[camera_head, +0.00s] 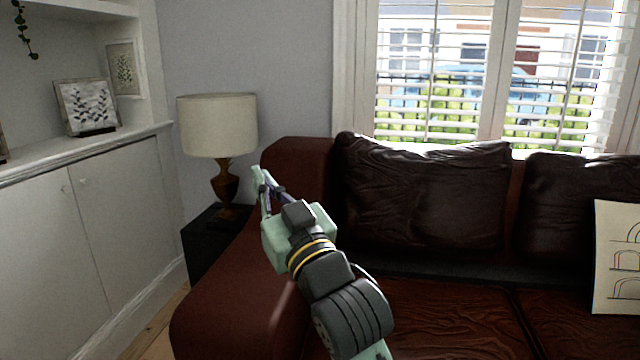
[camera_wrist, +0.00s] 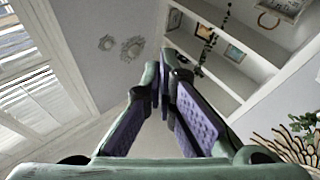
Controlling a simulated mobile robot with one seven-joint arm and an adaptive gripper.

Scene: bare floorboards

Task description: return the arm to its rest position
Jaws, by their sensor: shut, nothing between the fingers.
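My arm reaches up from the bottom of the head view, in front of a dark red leather sofa (camera_head: 235,295). My gripper (camera_head: 258,176) is at its upper end, in front of the sofa's left arm and to the right of the lamp. In the wrist view my gripper (camera_wrist: 165,62) shows two green fingers with purple pads, their tips close together. Nothing shows between the fingers. The wrist view looks upward past the fingers to the ceiling, shelves and window shutters.
A table lamp (camera_head: 218,125) stands on a small black side table (camera_head: 203,240) left of the sofa. A white cabinet (camera_head: 95,235) lines the left wall. Brown cushions (camera_head: 425,195) and a pale printed cushion (camera_head: 615,255) rest on the sofa. A shuttered window (camera_head: 480,75) is behind it.

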